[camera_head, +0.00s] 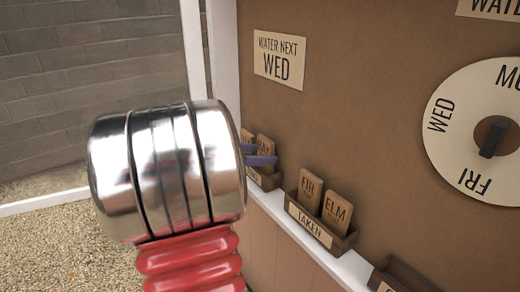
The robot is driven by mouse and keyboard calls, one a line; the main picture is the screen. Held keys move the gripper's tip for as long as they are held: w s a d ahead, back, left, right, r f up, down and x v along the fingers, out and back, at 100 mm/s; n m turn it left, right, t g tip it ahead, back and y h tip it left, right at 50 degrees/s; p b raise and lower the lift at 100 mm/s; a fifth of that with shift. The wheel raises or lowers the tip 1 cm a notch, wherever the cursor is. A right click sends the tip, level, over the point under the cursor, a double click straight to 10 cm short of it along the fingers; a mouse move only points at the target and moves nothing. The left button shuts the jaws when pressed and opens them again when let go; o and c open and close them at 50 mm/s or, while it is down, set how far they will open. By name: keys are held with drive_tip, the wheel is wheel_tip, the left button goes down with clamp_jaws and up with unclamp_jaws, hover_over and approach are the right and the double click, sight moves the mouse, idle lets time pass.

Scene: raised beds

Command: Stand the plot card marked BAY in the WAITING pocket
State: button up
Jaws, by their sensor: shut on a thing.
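My gripper (262,155) shows as two purple fingers at the left pocket (268,181), partly hidden behind my chrome and red arm. It is shut on a small wooden card (266,144), whose small lettering seems to read BAY. The card is upright and at the pocket; I cannot tell whether its lower edge rests inside. Another wooden card (247,136) stands just left of it, partly hidden by the arm. The pocket's label is mostly hidden, so its full word cannot be read.
The TAKEN pocket (312,228) on the white ledge (340,262) holds the FIR card (310,190) and ELM card (337,213). Another pocket (405,277) is cut off at lower right. A sign (280,58) reads WATER NEXT WED. A day dial (455,120) is on the board.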

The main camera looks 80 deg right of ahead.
drive_tip(key=shift+f, duration=0.15)
drive_tip(key=o, duration=1.2)
drive_tip(key=v, duration=1.3)
drive_tip(key=shift+w+a, duration=0.25)
drive_tip(key=shift+w, duration=0.05)
